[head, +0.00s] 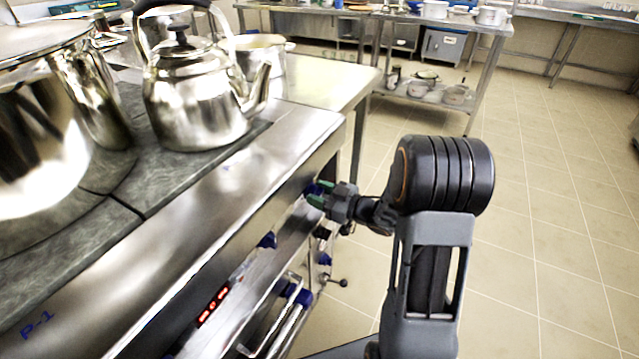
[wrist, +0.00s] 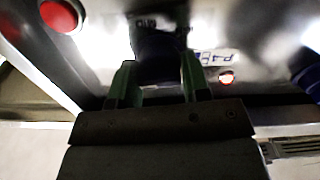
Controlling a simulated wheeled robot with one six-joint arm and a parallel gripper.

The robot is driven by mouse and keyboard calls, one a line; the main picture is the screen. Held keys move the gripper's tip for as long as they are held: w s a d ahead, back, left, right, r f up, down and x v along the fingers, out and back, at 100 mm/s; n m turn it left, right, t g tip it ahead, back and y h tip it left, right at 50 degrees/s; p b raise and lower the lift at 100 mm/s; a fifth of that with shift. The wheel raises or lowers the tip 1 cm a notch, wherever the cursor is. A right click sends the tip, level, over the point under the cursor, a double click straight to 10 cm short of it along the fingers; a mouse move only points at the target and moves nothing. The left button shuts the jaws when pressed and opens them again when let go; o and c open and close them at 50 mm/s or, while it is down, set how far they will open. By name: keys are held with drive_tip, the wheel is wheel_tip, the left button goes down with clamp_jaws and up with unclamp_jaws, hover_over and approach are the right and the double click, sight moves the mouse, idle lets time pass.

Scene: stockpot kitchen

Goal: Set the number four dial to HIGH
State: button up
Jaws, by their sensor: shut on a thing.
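In the wrist view a dark blue dial (wrist: 157,45) sits on the stove's front panel, between the two green fingertips of my gripper (wrist: 156,84). The gripper is shut on this dial. The dial's pointer and setting marks are too dark to read. In the head view my gripper (head: 318,193) reaches the far end of the panel from the right, and its fingers mostly hide the dial.
Other blue knobs (head: 267,240) and a red display (head: 213,306) are along the panel. A red button (wrist: 60,14) is near the dial. A kettle (head: 195,105) and a large pot (head: 40,130) stand on the stove top. The tiled floor at right is clear.

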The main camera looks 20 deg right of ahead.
drive_tip(key=m+p, duration=0.4)
drive_tip(key=shift+r, duration=0.3)
drive_tip(key=m+p, duration=0.3)
drive_tip(key=p, duration=0.1)
drive_tip(key=shift+m, duration=0.3)
drive_tip(key=m+p, duration=0.3)
drive_tip(key=shift+f+m, duration=0.1)
drive_tip(key=shift+m, duration=0.2)
drive_tip(key=m+p, duration=0.3)
drive_tip(key=shift+m, duration=0.3)
drive_tip(key=m+p, duration=0.4)
drive_tip(key=m, duration=0.2)
drive_tip(key=shift+f, duration=0.1)
drive_tip(key=m+p, duration=0.2)
drive_tip(key=m, duration=0.4)
drive_tip(key=shift+f+m+p, duration=0.15)
drive_tip(key=shift+m+p, duration=0.15)
drive_tip(key=shift+p, duration=0.1)
drive_tip(key=o, duration=0.9)
drive_tip(key=shift+c, duration=0.2)
